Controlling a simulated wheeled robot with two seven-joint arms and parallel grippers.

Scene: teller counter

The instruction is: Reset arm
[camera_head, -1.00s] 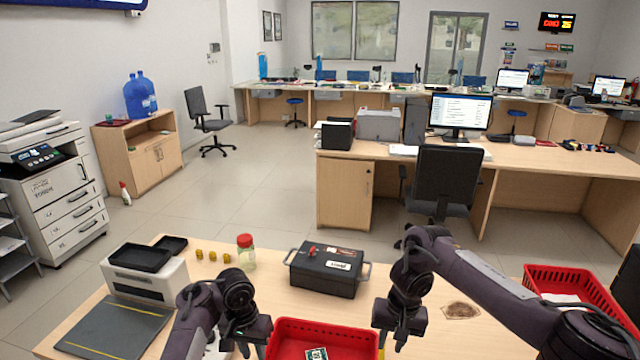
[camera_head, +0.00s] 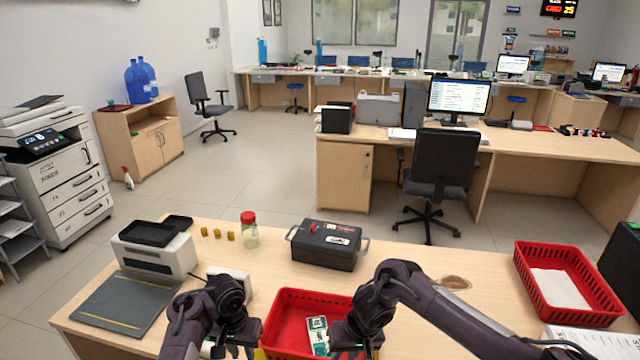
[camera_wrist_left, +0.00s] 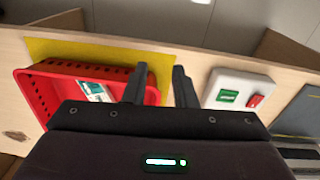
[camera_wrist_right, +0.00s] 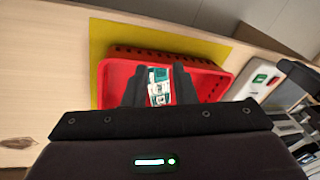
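My left gripper (camera_wrist_left: 162,85) is open and empty in the left wrist view, above the gap between a red basket (camera_wrist_left: 28,100) and a white device (camera_wrist_left: 238,92). My right gripper (camera_wrist_right: 158,88) is open over the same red basket. A green-and-white pack (camera_wrist_right: 158,76) lies in that basket and shows between the right fingers, with no clear contact. In the head view the pack (camera_head: 317,338) and the red basket (camera_head: 290,300) are at the bottom middle. Both grippers' fingertips are largely hidden or cut off there.
A black box with handles (camera_head: 326,245), a red-lidded jar (camera_head: 249,230) and small yellow items (camera_head: 217,234) stand at the counter's back. A white machine (camera_head: 155,250) and grey mat (camera_head: 125,303) are left. Another red basket (camera_head: 590,313) with white paper is right.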

